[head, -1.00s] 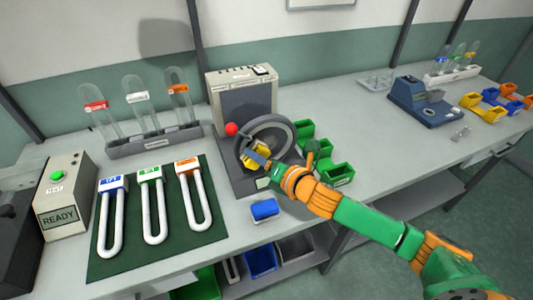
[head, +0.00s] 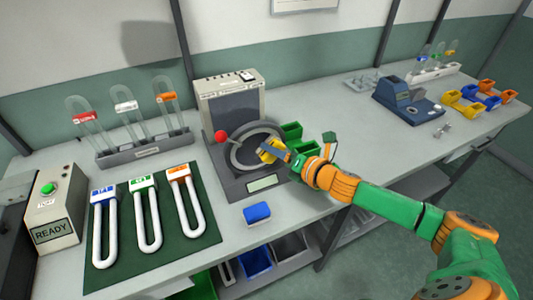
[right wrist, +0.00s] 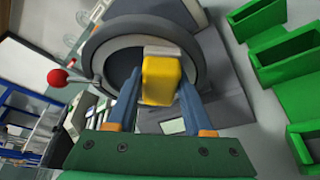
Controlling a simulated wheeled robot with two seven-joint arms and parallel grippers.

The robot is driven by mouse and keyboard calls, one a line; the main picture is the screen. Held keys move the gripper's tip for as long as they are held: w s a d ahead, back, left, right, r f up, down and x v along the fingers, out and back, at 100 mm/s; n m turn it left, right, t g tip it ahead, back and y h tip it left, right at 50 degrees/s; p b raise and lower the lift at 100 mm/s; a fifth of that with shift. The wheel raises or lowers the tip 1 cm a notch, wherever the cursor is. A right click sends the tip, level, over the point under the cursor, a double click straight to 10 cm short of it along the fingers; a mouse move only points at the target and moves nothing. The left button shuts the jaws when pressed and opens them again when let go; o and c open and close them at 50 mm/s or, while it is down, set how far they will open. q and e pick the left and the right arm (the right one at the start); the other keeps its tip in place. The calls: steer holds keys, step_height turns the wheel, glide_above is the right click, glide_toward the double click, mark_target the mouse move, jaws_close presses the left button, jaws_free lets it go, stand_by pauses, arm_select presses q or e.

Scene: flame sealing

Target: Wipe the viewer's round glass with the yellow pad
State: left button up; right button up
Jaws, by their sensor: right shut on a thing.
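The viewer (head: 232,103) is a grey machine on the bench with a round glass in a thick grey ring (head: 237,158) and a red ball knob (head: 221,136) at its left. My right gripper (head: 275,149) is shut on the yellow pad (head: 267,152) at the right part of the ring. In the right wrist view the pad (right wrist: 160,80) sits between the blue fingers, in front of the dark glass (right wrist: 122,66). I cannot tell whether the pad touches the glass. My left gripper is not in view.
A blue block (head: 257,213) lies in front of the viewer. Green bins (head: 291,132) stand close at its right. A green mat (head: 205,233) with several white U-tubes and a READY box (head: 55,210) are at the left. A blue device (head: 407,98) stands farther right.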

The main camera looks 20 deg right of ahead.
mark_target(241, 155)
steer(key=shift+d+r, duration=0.1)
steer(key=shift+a+p, duration=0.65)
steer(key=shift+a, duration=0.85)
steer(key=shift+s+a+p, duration=0.1)
steer(key=shift+a+p, duration=0.4)
steer(key=shift+a, duration=1.8)
steer(key=shift+d, duration=0.1)
steer(key=shift+s, duration=0.1)
